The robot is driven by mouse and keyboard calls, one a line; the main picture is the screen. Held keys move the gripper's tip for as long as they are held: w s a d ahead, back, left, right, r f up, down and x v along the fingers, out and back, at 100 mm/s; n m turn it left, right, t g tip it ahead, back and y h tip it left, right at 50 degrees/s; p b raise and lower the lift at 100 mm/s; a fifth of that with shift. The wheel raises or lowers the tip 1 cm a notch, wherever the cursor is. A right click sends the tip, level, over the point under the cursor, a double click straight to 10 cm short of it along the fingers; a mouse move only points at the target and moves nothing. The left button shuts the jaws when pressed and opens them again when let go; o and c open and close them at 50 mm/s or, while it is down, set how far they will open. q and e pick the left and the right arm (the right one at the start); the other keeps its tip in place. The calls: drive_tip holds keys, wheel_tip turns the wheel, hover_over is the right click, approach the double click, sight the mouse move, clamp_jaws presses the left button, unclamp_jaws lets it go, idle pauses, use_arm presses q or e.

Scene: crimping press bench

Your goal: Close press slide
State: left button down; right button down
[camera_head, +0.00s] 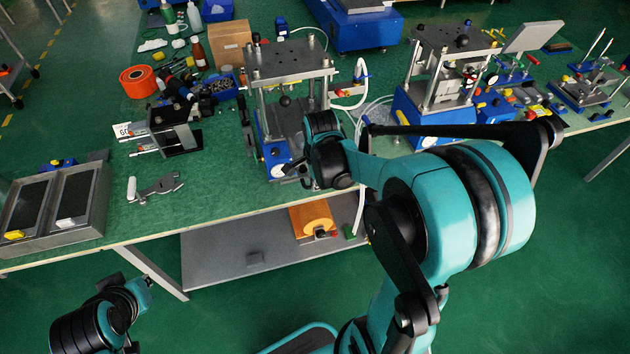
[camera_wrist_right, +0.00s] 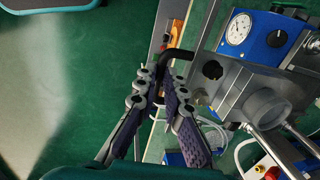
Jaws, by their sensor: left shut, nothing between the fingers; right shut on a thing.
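The press (camera_head: 287,62) stands at the middle of the bench, with a steel top plate on posts and a blue base with a round gauge (camera_wrist_right: 238,28). Its grey slide part shows between the posts, partly hidden by my right wrist. My right gripper (camera_wrist_right: 163,84) is at the front of the press, its fingers shut on a black bent handle (camera_wrist_right: 178,54) beside the gauge side. In the head view these fingers are mostly hidden by the wrist. My left gripper (camera_head: 142,285) is shut and empty, low at the left, apart from the bench.
A metal tray box (camera_head: 98,208), a hand tool (camera_head: 160,187) and a dark bracket stand left of the press. Another press (camera_head: 452,45) stands at right.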

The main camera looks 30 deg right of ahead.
drive_tip(key=w+d, duration=0.1)
drive_tip(key=w, duration=0.3)
drive_tip(key=w+d, duration=0.1)
drive_tip(key=w, duration=0.4)
drive_tip(key=w+d, duration=0.1)
drive_tip(key=w, duration=0.3)
drive_tip(key=shift+w+d+b, duration=0.15)
drive_tip(key=shift+w+b, duration=0.15)
drive_tip(key=shift+w, duration=0.05)
drive_tip(key=c, duration=1.6)
unclamp_jaws()
wheel_tip(320, 180, up, 12)
drive_tip(key=s, duration=0.2)
drive_tip(key=shift+a, duration=0.25)
drive_tip(key=shift+f, duration=0.15)
